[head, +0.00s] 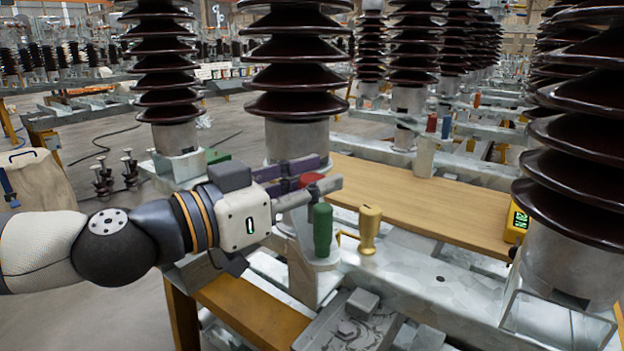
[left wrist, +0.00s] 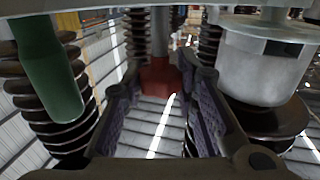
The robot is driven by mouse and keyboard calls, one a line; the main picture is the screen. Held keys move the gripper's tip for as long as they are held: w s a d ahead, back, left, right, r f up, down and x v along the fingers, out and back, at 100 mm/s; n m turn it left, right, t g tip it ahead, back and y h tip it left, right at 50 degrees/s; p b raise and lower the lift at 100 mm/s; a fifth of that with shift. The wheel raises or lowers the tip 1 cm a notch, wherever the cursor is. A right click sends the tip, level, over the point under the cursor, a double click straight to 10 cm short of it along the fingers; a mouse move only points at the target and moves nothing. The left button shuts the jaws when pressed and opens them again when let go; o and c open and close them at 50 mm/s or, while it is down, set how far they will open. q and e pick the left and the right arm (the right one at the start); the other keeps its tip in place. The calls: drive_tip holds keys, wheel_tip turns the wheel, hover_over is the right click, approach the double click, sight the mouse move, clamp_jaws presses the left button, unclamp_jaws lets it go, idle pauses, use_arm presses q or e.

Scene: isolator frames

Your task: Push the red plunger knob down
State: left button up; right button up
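The red plunger knob (head: 312,179) shows between the fingers of my left gripper (head: 330,172) in the head view, partly hidden by them. In the left wrist view, which looks inverted, the red knob (left wrist: 158,76) sits on a grey shaft at the far end of the gap between the fingers of my left gripper (left wrist: 165,90). The fingers are open with a clear gap. I cannot tell whether either finger touches the knob. A green knob (head: 322,230) stands just in front of it and also shows in the left wrist view (left wrist: 48,70). My right gripper is not in view.
A gold knob (head: 369,228) stands right of the green one. Dark ribbed insulators (head: 294,60) rise behind the gripper, and a large one (head: 585,150) stands at right. A wooden board (head: 430,205) lies behind the knobs. A yellow device (head: 516,222) sits at right.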

use_arm(q)
clamp_jaws()
drive_tip(key=shift+f+b, duration=0.95)
drive_tip(key=shift+f, duration=0.5)
drive_tip(key=shift+r, duration=0.1)
drive_tip(key=o, duration=0.9)
unclamp_jaws()
drive_tip(key=shift+s+a+r, duration=0.1)
drive_tip(key=shift+s+a, duration=0.05)
drive_tip(key=shift+a, duration=0.1)
drive_tip(key=v, duration=1.1)
drive_tip(key=shift+s+a, duration=0.15)
drive_tip(key=shift+s, duration=0.05)
